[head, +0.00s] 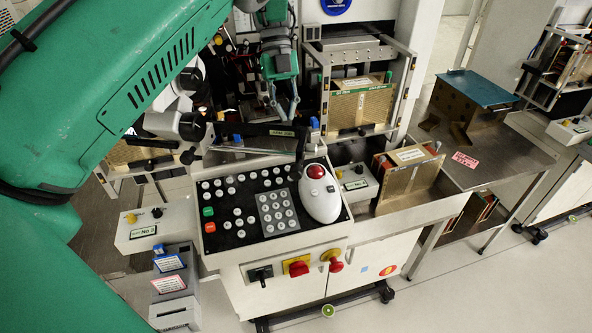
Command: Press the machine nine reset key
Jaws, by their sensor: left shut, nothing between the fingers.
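The machine's black control panel (222,243) carries several round white keys, a green key (208,211), an orange-red key (210,227) and a grey number pad (277,212). I cannot read the key labels, so I cannot tell which is the reset key. No number nine is readable on the machine. My left gripper (284,112), green with grey fingers, hangs at the top centre behind the panel, pointing down. It is shut and empty, and appears apart from the keys. My right gripper is not in view.
A white trackball unit (319,195) with a red ball sits at the panel's right. A black bent bar (301,147) overhangs the panel. Red knobs (297,268) are on the front. A gold magazine (407,173) stands right, grey bins (172,287) lower left. Floor is clear lower right.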

